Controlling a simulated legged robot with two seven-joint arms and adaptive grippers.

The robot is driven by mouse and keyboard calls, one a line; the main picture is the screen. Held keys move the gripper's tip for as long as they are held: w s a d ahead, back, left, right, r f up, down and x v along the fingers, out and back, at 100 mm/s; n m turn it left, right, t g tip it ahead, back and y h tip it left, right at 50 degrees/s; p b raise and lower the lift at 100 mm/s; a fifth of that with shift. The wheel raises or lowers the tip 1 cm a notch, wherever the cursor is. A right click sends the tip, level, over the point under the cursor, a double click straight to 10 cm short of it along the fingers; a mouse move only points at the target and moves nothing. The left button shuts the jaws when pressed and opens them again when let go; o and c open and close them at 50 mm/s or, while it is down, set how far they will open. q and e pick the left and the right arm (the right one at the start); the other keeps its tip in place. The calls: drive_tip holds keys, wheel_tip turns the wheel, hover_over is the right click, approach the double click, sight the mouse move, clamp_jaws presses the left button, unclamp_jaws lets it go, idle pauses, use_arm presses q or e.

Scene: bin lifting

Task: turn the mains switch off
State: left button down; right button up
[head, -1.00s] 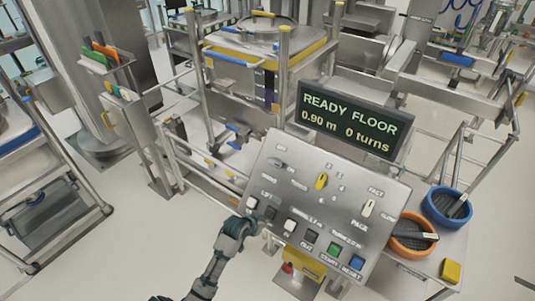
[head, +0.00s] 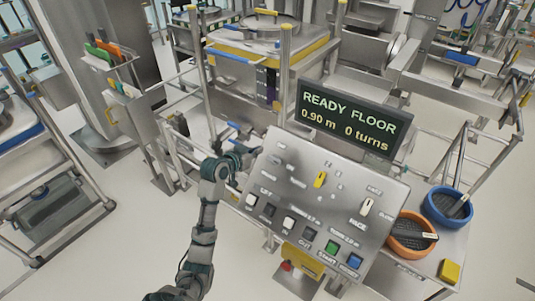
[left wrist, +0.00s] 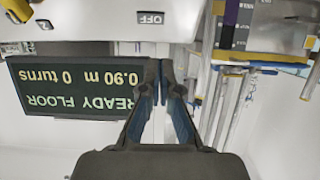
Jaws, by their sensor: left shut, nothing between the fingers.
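The control panel (head: 345,205) is a tilted grey plate with labelled knobs and buttons. The mains switch (head: 276,160), a small grey knob, is at its upper left corner; which way it points is hard to tell. My left gripper (head: 254,150) is shut and empty, beside that corner, left of the switch. In the left wrist view, upside down, the closed fingers (left wrist: 160,70) lie below an OFF label (left wrist: 150,19) on the panel edge. The switch itself does not show there. My right gripper is not in view.
A display (head: 350,120) reading "READY FLOOR 0.90 m 0 turns" stands behind the panel. A yellow knob (head: 320,179), a white PACE knob (head: 366,207) and several buttons are on the panel. Orange (head: 411,234) and blue (head: 447,207) bowls sit to the right. Metal rails stand behind.

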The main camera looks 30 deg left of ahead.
use_arm(q)
drive_tip(key=p, duration=0.2)
hover_over(271, 155)
drive_tip(key=f, duration=0.3)
drive_tip(key=shift+s+d+f, duration=0.1)
drive_tip(key=shift+s+f, duration=0.05)
drive_tip(key=shift+s, duration=0.1)
drive_tip(key=f, duration=0.1)
drive_tip(key=s+f, duration=0.1)
drive_tip(key=shift+s+f+p, duration=0.2)
drive_tip(key=shift+f+p, duration=0.1)
drive_tip(key=shift+f, duration=0.05)
drive_tip(key=shift+s+f, duration=0.35)
drive_tip(key=shift+s, duration=0.1)
drive_tip(key=shift+w+f, duration=0.1)
